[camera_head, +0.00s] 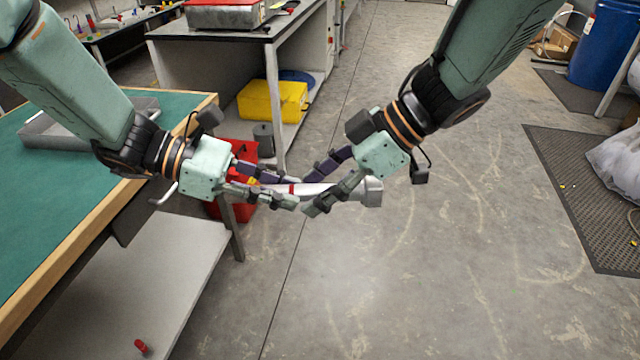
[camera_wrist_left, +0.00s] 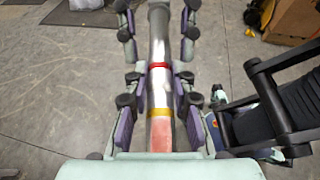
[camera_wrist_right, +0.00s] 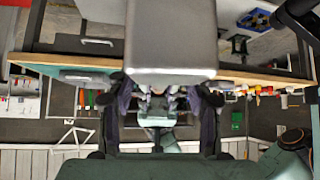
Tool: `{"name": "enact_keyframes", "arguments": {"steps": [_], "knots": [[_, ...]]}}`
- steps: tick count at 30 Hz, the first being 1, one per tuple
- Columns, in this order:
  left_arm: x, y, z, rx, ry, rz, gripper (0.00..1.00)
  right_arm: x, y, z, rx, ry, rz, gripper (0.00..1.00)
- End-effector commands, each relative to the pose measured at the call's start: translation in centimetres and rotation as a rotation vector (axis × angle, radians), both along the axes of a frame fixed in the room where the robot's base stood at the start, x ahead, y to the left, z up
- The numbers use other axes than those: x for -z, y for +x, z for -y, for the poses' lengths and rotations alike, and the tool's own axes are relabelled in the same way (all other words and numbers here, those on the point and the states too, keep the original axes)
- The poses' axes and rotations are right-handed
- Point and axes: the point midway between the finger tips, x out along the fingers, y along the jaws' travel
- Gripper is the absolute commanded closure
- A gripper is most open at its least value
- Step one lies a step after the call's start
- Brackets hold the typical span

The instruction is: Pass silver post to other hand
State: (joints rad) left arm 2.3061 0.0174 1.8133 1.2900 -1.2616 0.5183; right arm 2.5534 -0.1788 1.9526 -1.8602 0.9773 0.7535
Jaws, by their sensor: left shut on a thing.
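The silver post (camera_head: 372,191) is held about level in the air between my two hands. In the left wrist view the post (camera_wrist_left: 158,48) runs straight away from the palm, with a red ring, an orange ring and a reddish near end. My left gripper (camera_head: 292,192) is shut on the post, fingers along both sides. My right gripper (camera_head: 312,194) is open, its fingers reaching down on either side of the post near the left fingertips. In the right wrist view the post's squarish end (camera_wrist_right: 170,38) looms large; any finger contact there is unclear.
A green-topped workbench (camera_head: 60,205) with a grey tray (camera_head: 60,130) stands at left. Behind are a grey table (camera_head: 235,38), a yellow bin (camera_head: 272,101) and a red bin (camera_head: 240,150). The floor at right is open up to a dark mat (camera_head: 585,190).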

Motion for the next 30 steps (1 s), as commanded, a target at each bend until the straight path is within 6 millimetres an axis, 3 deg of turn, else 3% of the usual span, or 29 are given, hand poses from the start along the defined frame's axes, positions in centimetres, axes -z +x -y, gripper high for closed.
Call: {"name": "enact_keyframes", "arguments": {"steps": [17, 24, 25, 30], "knots": [[-0.06, 0.01, 0.01, 0.000, -0.001, 0.001, 1.00, -0.01, 0.01, 0.03, 0.001, 0.000, 0.000, 0.98], [-0.05, -0.01, 0.00, 0.000, -0.001, 0.000, 1.00, -0.02, 0.03, 0.04, 0.001, 0.000, 0.001, 1.00], [-0.05, -0.01, 0.00, 0.000, -0.001, 0.000, 0.74, -0.08, 0.06, 0.02, 0.001, 0.001, 0.001, 1.00], [-0.03, -0.01, 0.00, 0.000, -0.001, 0.000, 0.59, -0.07, 0.05, 0.02, 0.001, 0.001, 0.001, 1.00]]}}
